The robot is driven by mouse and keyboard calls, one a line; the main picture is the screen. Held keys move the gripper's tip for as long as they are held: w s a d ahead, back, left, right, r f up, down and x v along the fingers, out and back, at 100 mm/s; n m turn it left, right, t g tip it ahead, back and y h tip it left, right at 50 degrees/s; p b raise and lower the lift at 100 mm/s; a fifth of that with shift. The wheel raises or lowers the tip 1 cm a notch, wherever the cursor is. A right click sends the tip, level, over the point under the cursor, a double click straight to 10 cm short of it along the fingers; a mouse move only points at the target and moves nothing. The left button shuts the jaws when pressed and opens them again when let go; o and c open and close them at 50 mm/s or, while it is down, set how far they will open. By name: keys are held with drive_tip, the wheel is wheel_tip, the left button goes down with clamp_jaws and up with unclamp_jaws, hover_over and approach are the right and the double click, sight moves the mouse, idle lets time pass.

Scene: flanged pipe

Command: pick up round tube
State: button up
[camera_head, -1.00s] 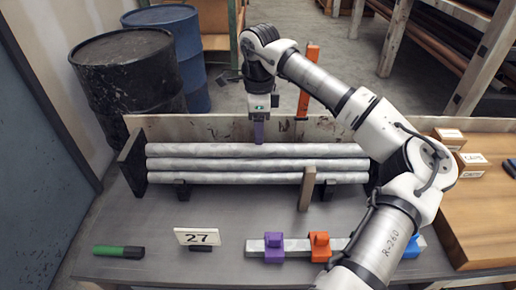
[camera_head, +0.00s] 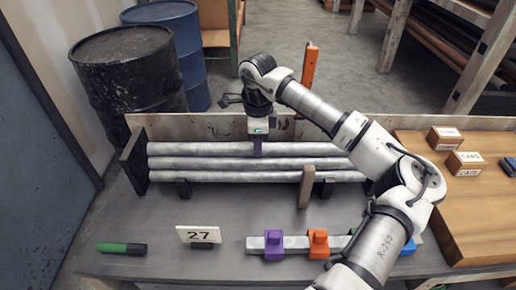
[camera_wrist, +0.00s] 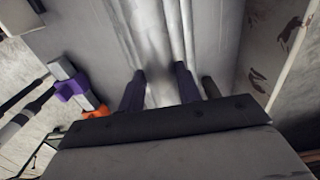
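Several long, pale grey round tubes (camera_head: 230,163) lie side by side in a low rack with a dark left end plate (camera_head: 133,164). My gripper (camera_head: 257,149) points down at the rearmost tube (camera_head: 200,149), near the middle of its length. In the wrist view, the two dark purple fingers (camera_wrist: 158,84) are apart, with a pale tube (camera_wrist: 157,50) running between and beyond them. I cannot tell whether either finger touches it. The head view shows only a narrow side of the fingers, and they hide a small part of the tube.
A wooden post (camera_head: 306,187) stands in front of the tubes, and a board (camera_head: 190,127) rises behind them. A purple clamp (camera_head: 273,245) and an orange clamp (camera_head: 318,243) sit on a bar in front.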

clamp_jaws()
drive_tip(key=shift+r, duration=0.15)
